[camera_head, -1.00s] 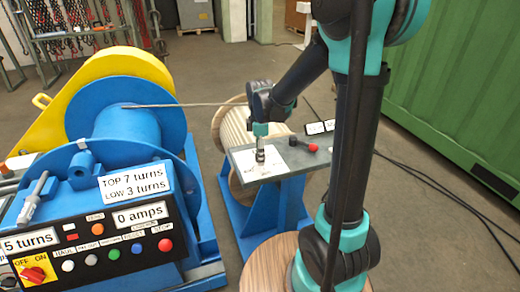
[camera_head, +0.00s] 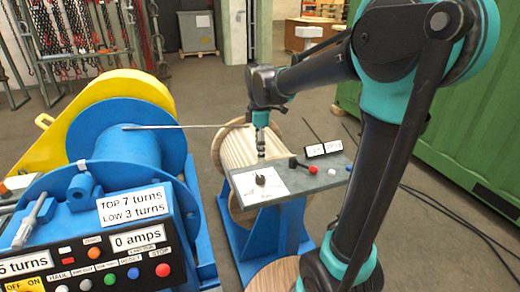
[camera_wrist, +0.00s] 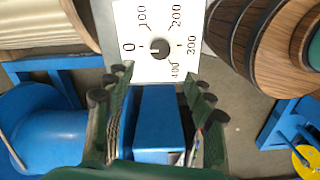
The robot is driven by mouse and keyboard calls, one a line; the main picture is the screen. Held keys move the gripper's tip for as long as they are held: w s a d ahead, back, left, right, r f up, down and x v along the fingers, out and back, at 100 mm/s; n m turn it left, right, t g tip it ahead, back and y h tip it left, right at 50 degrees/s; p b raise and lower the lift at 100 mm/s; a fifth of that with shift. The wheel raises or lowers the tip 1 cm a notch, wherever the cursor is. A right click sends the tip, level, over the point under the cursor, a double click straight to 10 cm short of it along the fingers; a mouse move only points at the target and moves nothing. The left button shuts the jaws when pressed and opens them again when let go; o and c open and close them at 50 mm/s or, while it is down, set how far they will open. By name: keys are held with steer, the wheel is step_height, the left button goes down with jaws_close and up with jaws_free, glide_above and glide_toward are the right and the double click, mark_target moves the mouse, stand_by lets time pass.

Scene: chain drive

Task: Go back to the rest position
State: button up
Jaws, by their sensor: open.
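My gripper (camera_head: 261,150) hangs above the grey control panel (camera_head: 315,180) on the blue stand in the head view. In the wrist view my gripper (camera_wrist: 158,82) has its two rows of dark fingertips spread apart, with nothing held between them. A white dial plate (camera_head: 262,184) with a black knob (camera_head: 260,180) lies on the panel, just below the gripper and apart from it. In the wrist view the dial plate (camera_wrist: 135,20) reads 0 to 400, and its knob (camera_wrist: 160,49) lies beyond the fingertips.
A blue winch drum (camera_head: 120,145) and its button console (camera_head: 110,255) stand at the left. A red-knobbed lever (camera_head: 312,170) is on the panel. A green container (camera_head: 450,125) stands at the right.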

steer(key=s+d+f+m+t, duration=0.4)
steer(key=s+d+f+m, duration=0.9)
steer(key=s+m, duration=0.3)
steer(key=shift+f+m, duration=0.7)
steer(key=shift+m, duration=0.4)
steer(key=shift+w, duration=0.1)
